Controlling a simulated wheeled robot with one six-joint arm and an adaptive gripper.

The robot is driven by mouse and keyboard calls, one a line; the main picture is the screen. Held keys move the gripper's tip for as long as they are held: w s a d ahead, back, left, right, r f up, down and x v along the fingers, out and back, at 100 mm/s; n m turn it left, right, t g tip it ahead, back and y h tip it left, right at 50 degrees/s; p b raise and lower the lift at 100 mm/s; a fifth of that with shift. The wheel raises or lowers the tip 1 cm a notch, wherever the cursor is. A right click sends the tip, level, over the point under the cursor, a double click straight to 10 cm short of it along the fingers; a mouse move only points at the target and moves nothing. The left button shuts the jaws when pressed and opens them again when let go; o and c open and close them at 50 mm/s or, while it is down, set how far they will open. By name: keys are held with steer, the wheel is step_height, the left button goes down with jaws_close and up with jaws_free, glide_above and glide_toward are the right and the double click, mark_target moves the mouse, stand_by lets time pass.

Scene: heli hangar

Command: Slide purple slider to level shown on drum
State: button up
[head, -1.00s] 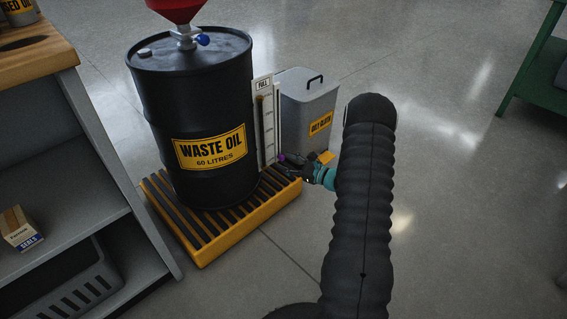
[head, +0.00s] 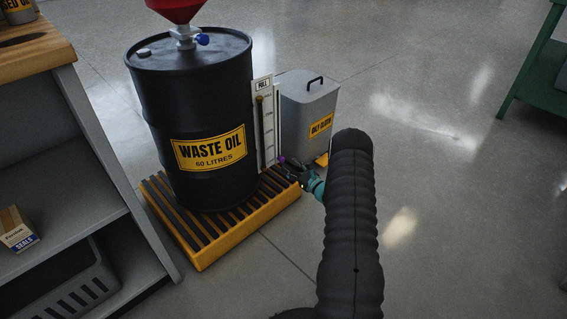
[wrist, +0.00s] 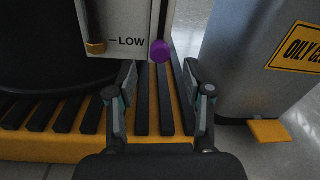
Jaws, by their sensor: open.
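The purple slider (wrist: 160,51) is a round knob at the lower end of the gauge board, beside the LOW mark in the wrist view. In the head view the purple slider (head: 281,159) shows just past my gripper. The white gauge board (head: 265,120) stands upright against the black waste oil drum (head: 190,110). A brass-coloured marker (wrist: 96,47) sits left of LOW in the wrist view. My gripper (wrist: 160,88) is open and empty, its fingers just below the slider and apart from it. In the head view my gripper (head: 294,170) is beside the board's foot.
The drum stands on a yellow slatted pallet (head: 200,262). A grey oily-cloth bin (head: 305,105) stands close right of the gauge, with a yellow pedal (wrist: 270,132). A shelf unit (head: 100,180) is at left and a green bench (head: 535,75) at far right.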

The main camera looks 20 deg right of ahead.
mark_target(283, 161)
steer(key=shift+x, duration=2.4)
jaws_close()
